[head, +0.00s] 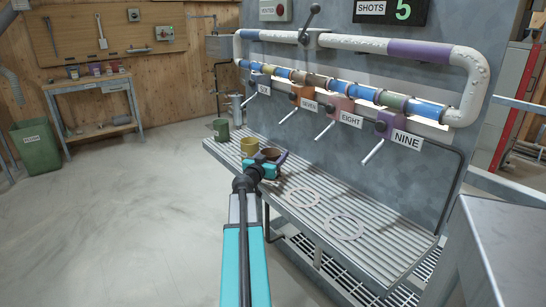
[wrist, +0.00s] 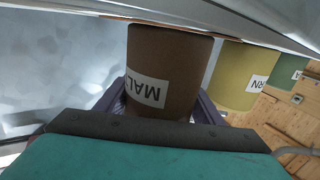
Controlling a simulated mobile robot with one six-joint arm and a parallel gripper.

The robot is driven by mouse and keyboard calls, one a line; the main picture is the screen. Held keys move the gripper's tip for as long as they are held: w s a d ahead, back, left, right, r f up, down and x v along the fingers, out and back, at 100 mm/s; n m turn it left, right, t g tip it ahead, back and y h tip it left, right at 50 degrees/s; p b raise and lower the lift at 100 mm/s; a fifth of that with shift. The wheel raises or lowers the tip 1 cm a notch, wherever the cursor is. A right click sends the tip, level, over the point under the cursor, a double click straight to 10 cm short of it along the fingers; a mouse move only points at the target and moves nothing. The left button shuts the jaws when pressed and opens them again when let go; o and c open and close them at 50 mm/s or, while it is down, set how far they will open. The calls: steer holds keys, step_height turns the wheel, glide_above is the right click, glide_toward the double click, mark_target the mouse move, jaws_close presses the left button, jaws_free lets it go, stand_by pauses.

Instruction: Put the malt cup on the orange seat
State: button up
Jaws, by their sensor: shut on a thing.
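The brown malt cup (wrist: 165,70), with a white label reading MAL, sits between the jaws of my gripper (head: 270,160) in the wrist view. My gripper is shut on it. In the head view only part of the cup (head: 272,153) shows behind the gripper, over the left part of the ribbed shelf (head: 320,215). I cannot tell whether its base touches the shelf. Two pale rings are marked on the shelf, one nearer (head: 345,227) and one farther (head: 298,197). No clearly orange seat shows; an orange valve block (head: 303,94) hangs above.
A yellow cup (head: 249,147) and a green cup (head: 221,130) stand left of the malt cup on the shelf. Valve levers, such as the one by NINE (head: 373,152), stick out above the shelf. The right half of the shelf is clear. A grey cabinet (head: 500,240) stands front right.

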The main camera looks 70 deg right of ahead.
steer(key=shift+f, duration=0.1)
steer(key=o, duration=1)
steer(key=shift+o, duration=0.2)
steer(key=shift+r, duration=0.2)
steer(key=shift+w+a+b, duration=0.2)
steer(key=shift+a+b, duration=0.1)
steer(key=shift+a, duration=2.7)
steer(key=shift+w+a+b, duration=0.15)
steer(key=shift+a+b, duration=0.15)
steer(key=shift+a, duration=2.65)
steer(key=shift+w, duration=0.1)
